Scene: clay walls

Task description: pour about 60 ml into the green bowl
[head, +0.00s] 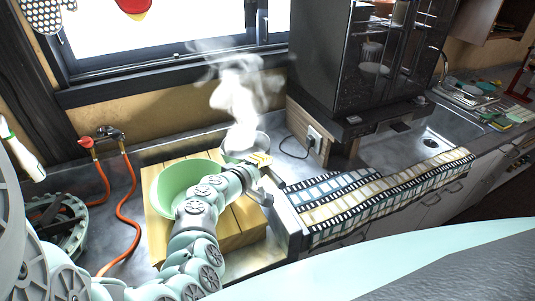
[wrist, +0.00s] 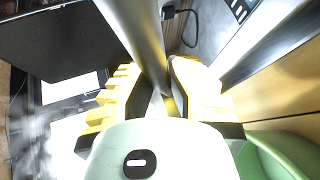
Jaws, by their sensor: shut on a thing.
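The green bowl (head: 177,184) sits on a wooden block on the counter, partly covered by my arm; its interior floor shows no clear liquid. Its green rim also shows at the lower right of the wrist view (wrist: 278,155). A metal pot (head: 240,145) with steam rising from it is behind and right of the bowl. My gripper (head: 260,160), with yellow finger pads, is at the pot's near right side. In the wrist view it is shut on a grey metal bar (wrist: 135,35), seemingly the pot's handle. I cannot tell the pot's tilt or liquid level.
The wooden block (head: 237,230) has bare planks right of the bowl. A black cabinet-like appliance (head: 340,60) stands behind to the right. A red hose (head: 130,215) runs along the left counter. A film-strip-patterned cloth (head: 375,195) hangs over the front edge.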

